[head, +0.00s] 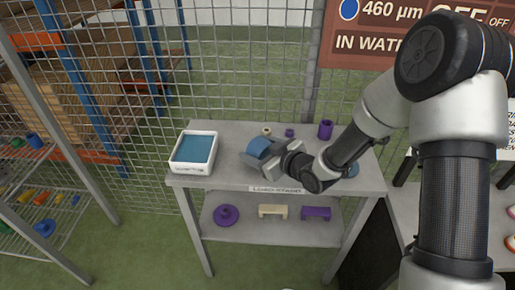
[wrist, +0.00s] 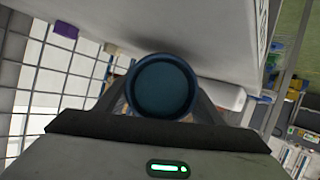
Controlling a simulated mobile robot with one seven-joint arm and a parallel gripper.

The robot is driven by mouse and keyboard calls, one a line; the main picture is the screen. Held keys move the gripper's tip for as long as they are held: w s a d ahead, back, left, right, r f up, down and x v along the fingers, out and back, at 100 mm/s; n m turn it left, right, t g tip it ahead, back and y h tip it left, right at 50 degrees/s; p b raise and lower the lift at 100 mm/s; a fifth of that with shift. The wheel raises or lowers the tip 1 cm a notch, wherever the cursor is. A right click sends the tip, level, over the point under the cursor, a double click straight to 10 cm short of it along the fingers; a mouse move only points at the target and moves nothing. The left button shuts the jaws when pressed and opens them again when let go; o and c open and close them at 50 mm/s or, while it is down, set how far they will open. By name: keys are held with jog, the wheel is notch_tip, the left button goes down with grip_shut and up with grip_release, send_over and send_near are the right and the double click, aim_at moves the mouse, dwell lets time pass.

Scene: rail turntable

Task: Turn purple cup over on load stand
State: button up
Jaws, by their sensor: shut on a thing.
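The load stand (head: 228,178) is a grey two-level table with a "LOAD-STAND" label on its front edge. A purple cup (head: 325,129) stands at the back right of its top; whether it is upright or upside down is too small to tell. My gripper (head: 257,157) is over the middle of the top, shut on a blue cup-like thing (head: 258,147). This blue thing also shows in the wrist view (wrist: 162,87), its round end facing the camera between the fingers. The gripper is left of the purple cup and apart from it.
A white tray with a blue inside (head: 211,154) stands at the left of the top. A small purple ring (head: 290,133) and a cream ring (head: 267,131) lie at the back. The lower shelf holds a purple knobbed disc (head: 226,215) and two bridge-shaped blocks. Wire mesh stands behind.

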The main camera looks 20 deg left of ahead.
jog(key=shift+f+b, duration=0.45)
dwell(0.4)
jog(key=o, duration=1.3)
jog(key=p+v, duration=0.3)
jog(key=v, duration=1.4)
jog(key=shift+d, duration=0.2)
jog(key=shift+r, duration=0.1)
